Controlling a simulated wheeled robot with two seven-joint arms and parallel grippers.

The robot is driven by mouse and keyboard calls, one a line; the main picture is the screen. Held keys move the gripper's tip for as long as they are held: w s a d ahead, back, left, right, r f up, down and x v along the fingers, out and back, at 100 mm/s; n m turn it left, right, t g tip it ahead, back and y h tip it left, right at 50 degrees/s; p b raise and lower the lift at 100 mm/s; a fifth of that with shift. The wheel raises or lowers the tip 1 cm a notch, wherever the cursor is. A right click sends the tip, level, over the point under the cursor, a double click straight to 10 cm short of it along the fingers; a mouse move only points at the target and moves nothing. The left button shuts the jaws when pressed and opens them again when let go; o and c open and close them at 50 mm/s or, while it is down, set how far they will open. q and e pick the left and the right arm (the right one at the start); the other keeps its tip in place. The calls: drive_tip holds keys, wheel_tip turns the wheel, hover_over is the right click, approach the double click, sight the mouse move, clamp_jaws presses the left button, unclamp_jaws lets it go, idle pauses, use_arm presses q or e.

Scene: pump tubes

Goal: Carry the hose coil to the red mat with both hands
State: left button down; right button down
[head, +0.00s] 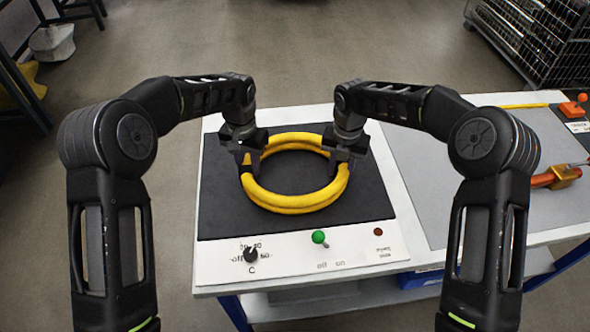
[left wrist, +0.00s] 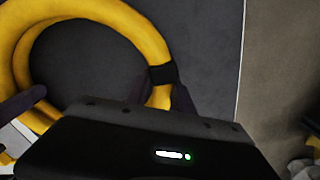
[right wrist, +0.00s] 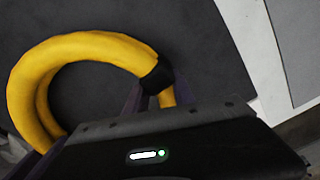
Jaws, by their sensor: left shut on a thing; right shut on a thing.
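The hose coil (head: 292,203) is a thick yellow ring of more than one loop, with dark bands at its sides. It is over the black plate (head: 225,215) of the panel unit in the head view; I cannot tell whether it touches the plate. My left gripper (head: 246,152) is shut on the coil's left side, and my right gripper (head: 343,152) is shut on its right side. The coil also shows in the left wrist view (left wrist: 142,32) and the right wrist view (right wrist: 90,45), beside a dark band in each. No red mat shows in these views.
A white panel (head: 290,258) with a dial, a green-tipped switch and a red button lies at the front. A grey surface (head: 440,180) to the right is largely clear. An orange-handled tool (head: 553,178) and an orange-knobbed box (head: 572,108) sit at the far right.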

use_arm(q)
drive_tip(key=shift+w+a+r, duration=0.1)
drive_tip(key=shift+r, duration=0.1)
use_arm(e)
drive_tip(key=shift+w+d+r, duration=0.1)
drive_tip(key=shift+d+r, duration=0.05)
drive_tip(key=shift+d, duration=0.05)
